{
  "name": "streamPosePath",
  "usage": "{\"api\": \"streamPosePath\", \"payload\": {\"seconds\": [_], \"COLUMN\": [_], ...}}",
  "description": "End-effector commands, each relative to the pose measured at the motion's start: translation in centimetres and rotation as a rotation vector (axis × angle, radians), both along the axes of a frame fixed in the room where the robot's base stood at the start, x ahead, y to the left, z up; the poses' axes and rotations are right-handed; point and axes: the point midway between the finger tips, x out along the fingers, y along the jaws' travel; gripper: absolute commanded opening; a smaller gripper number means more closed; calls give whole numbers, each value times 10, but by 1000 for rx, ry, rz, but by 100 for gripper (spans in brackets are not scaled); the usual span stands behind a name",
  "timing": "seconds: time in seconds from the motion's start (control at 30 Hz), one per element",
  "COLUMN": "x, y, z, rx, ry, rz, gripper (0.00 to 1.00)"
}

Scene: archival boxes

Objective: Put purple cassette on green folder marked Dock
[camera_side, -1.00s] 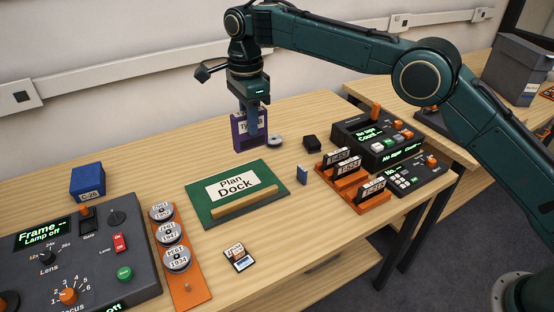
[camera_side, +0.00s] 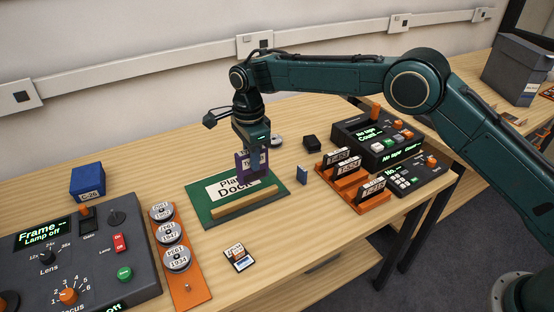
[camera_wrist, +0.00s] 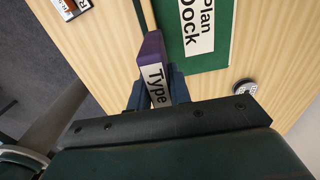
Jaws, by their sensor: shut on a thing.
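The purple cassette (camera_side: 241,162) is upright in my gripper (camera_side: 256,160), which is shut on it. In the side view it stands in front of the upper part of the green folder (camera_side: 206,209); I cannot tell whether it touches the folder. The folder lies flat, with a white label reading "Plan Dock" and a wooden strip along its front. In the wrist view the cassette (camera_wrist: 152,50) shows a "Type" label between the fingers, beside the folder (camera_wrist: 215,62). The fingers partly hide the cassette.
A round reel (camera_side: 276,141) and a black block (camera_side: 311,144) lie behind. An orange tray (camera_side: 188,287) of cans is front left. A small card (camera_side: 238,257) lies in front.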

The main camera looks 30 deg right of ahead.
Motion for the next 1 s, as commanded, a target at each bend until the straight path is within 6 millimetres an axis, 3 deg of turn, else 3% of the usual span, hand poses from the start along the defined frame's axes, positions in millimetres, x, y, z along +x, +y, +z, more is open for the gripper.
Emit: {"api": "streamPosePath", "payload": {"seconds": [0.33,0.87,0.9,1.0], "x": [0,0,0,0], "y": [0,0,0,0], "z": [-43,-51,-51,-51], "rx": [0,0,0,0], "ry": [1,0,0,0], "rz": [0,0,0,0], "gripper": [0,0,24,42]}}
